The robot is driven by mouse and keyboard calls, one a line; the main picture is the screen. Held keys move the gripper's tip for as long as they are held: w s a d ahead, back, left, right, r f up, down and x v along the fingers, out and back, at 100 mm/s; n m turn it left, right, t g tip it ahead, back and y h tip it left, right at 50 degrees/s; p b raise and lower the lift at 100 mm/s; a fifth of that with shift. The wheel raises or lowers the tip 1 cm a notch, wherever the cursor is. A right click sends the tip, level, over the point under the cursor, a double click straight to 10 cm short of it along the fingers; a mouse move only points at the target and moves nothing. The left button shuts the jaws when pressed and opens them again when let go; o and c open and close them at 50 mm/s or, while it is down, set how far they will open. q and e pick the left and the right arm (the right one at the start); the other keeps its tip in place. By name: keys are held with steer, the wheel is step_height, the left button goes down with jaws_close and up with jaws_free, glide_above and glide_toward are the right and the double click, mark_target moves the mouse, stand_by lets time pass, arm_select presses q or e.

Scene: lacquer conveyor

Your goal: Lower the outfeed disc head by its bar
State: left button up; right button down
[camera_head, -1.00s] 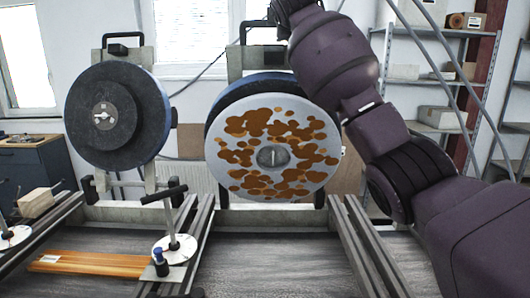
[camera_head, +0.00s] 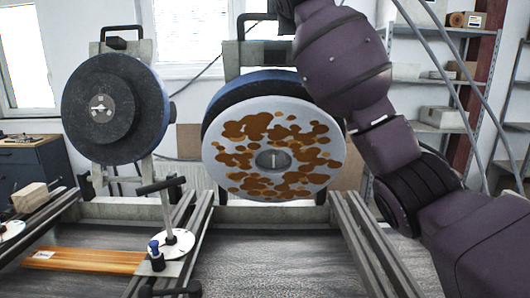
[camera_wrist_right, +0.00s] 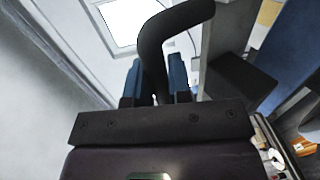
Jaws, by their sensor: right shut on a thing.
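The outfeed disc head is probably the right-hand head, with a pale disc (camera_head: 272,160) spotted brown facing me and a dark blue rim (camera_head: 255,88) behind it. Its black bar (camera_head: 241,22) is at the top of the pale frame. My right arm reaches up to that bar from the right; its gripper is hidden behind the arm in the head view. In the right wrist view, the blue fingers of my right gripper (camera_wrist_right: 157,80) are shut around the black curved bar (camera_wrist_right: 165,40). My left gripper is out of view.
A second head with a dark disc (camera_head: 101,110) stands at the left. Below are metal rails (camera_head: 355,240), a T-handled post (camera_head: 168,210), an orange-brown board (camera_head: 85,261) and a wooden block (camera_head: 29,197). Shelves (camera_head: 440,80) stand at the back right.

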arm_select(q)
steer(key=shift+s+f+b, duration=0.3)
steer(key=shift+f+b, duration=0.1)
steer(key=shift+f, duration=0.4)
arm_select(e)
steer(key=s+f, duration=0.3)
steer(key=s, duration=0.3)
steer(key=shift+f, duration=0.3)
steer(key=s+f, duration=0.5)
steer(key=s, duration=0.1)
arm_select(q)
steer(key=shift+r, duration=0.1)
arm_select(e)
steer(key=shift+s, duration=0.15)
steer(key=s+f, duration=0.5)
steer(key=shift+s+f, duration=0.2)
steer(key=shift+f, duration=0.05)
steer(key=s+f, duration=0.4)
steer(key=f, duration=0.2)
steer(key=shift+s, duration=0.3)
